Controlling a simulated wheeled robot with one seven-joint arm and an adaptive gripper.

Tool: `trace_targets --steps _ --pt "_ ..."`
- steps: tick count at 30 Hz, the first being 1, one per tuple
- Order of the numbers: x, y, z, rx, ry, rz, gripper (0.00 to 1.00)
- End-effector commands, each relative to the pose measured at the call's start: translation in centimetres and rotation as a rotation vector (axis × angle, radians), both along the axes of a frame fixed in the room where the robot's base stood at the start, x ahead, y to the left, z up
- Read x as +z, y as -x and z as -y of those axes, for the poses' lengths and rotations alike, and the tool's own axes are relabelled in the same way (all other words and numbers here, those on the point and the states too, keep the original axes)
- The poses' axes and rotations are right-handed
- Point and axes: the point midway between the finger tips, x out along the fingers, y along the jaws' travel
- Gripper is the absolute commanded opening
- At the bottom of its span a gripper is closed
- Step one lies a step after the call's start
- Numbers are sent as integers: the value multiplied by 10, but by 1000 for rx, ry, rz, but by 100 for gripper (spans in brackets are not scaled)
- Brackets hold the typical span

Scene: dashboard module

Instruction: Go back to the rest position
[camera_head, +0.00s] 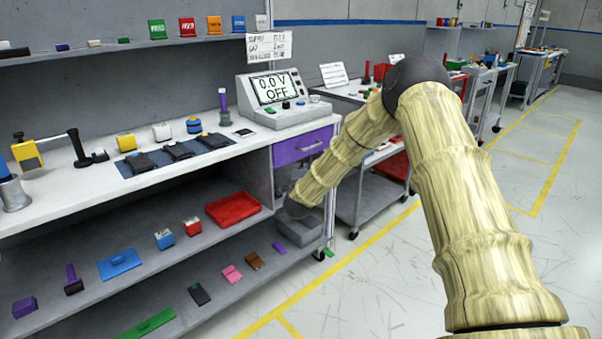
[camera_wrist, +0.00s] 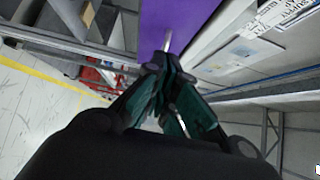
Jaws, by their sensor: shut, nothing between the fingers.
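My gripper (camera_wrist: 168,68) is shut and empty in the wrist view, its dark green fingers together. Its tips show close to the silver handle (camera_wrist: 168,40) of a purple drawer (camera_wrist: 190,18); I cannot tell whether they touch it. In the head view my arm reaches forward and bends down to the left, ending in front of the workbench (camera_head: 329,120) near its right end. My gripper itself is not visible there. The purple drawer also shows in the head view (camera_head: 290,152), under the bench top, and looks closed.
A meter (camera_head: 275,92) reading "0.0 V OFF" stands on the bench above the drawer. A red tray (camera_head: 233,208) and a grey bin (camera_head: 300,230) are on the lower shelves. A cart (camera_head: 362,200) stands close behind my arm. Open floor (camera_head: 380,290) lies to the right.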

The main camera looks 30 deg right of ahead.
Motion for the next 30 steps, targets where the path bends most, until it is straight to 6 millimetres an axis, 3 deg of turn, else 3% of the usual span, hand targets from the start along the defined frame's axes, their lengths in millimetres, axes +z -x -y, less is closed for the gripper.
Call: trace_targets --steps 6,13,16,20,23,30 --pt "-1 17 -13 4 0 -1 0" --pt "-2 21 -17 6 3 -4 0" --pt "-15 25 -25 23 17 -36 0" --pt "-55 41 -50 85 75 -150 0" --pt "-100 64 -76 156 141 -277 0" --pt "-203 140 -133 352 305 -577 0"
